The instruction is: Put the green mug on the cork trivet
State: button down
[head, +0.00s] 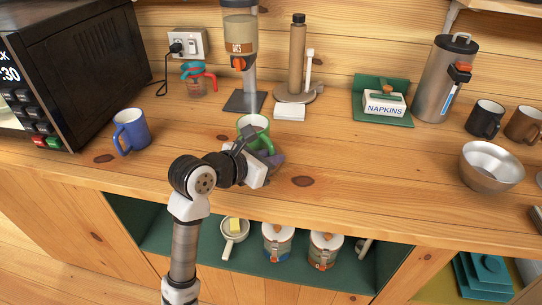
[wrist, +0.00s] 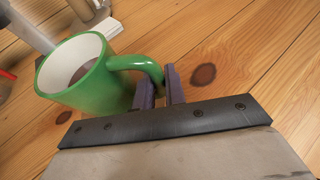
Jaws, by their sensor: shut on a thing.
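The green mug (head: 253,124) stands upright near the middle of the counter in the head view. In the wrist view the green mug (wrist: 100,85) shows its white inside and a brownish bottom, with its handle toward my gripper. My gripper (wrist: 160,84) has its two purple fingers close together at the handle, shut on it. In the head view my gripper (head: 268,156) is just in front of the mug and partly hides it. I cannot tell whether the mug's base touches the counter. I cannot make out a cork trivet for certain in either view.
A blue mug (head: 131,131) stands left by the microwave (head: 85,75). A metal bowl (head: 490,166) and dark mug (head: 485,119) stand right. The counter right of my gripper is clear.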

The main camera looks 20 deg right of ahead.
jog(key=shift+f, duration=0.15)
jog(key=c, duration=1.5)
grip_release()
jog(key=shift+o, duration=0.2)
jog(key=b+v, duration=0.2)
jog(key=v, duration=1)
jog(key=shift+b, duration=0.3)
